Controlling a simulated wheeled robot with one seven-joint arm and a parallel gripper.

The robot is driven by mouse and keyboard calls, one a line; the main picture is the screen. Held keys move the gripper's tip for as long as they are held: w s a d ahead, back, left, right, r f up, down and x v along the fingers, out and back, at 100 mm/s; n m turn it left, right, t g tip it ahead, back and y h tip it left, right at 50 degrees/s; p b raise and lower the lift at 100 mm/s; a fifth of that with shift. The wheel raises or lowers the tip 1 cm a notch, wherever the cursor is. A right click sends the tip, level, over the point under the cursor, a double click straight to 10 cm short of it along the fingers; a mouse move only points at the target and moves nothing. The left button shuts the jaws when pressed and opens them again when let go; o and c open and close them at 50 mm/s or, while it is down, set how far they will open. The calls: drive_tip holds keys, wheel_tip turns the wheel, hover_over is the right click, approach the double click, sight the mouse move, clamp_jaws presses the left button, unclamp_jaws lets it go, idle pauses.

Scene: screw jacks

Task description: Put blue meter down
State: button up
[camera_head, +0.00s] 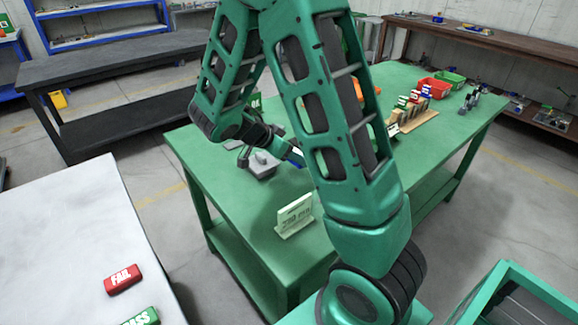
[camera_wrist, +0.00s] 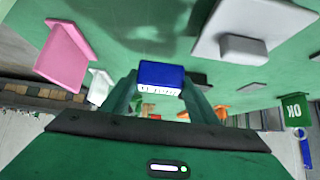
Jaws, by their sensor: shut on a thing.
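The blue meter (camera_wrist: 160,76) is between the two fingers of my gripper (camera_wrist: 158,95) in the wrist view, with a white label strip along its lower edge. My gripper is shut on it. In the head view a small blue and white part of the meter (camera_head: 294,158) shows beside my arm, above the green table (camera_head: 235,205). My arm hides much of the gripper there. I cannot tell whether the meter touches the table.
A grey plate with a raised block (camera_head: 262,164) lies left of the meter. A pale sign (camera_head: 295,215) stands near the front edge. A wooden rack (camera_head: 415,122), a red bin (camera_head: 433,87) and a green bin (camera_head: 451,79) are farther right. A pink stand (camera_wrist: 65,52) shows too.

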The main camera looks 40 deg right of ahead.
sight(292, 164)
drive_tip(key=shift+f, duration=1.9)
drive_tip(key=o, duration=1.3)
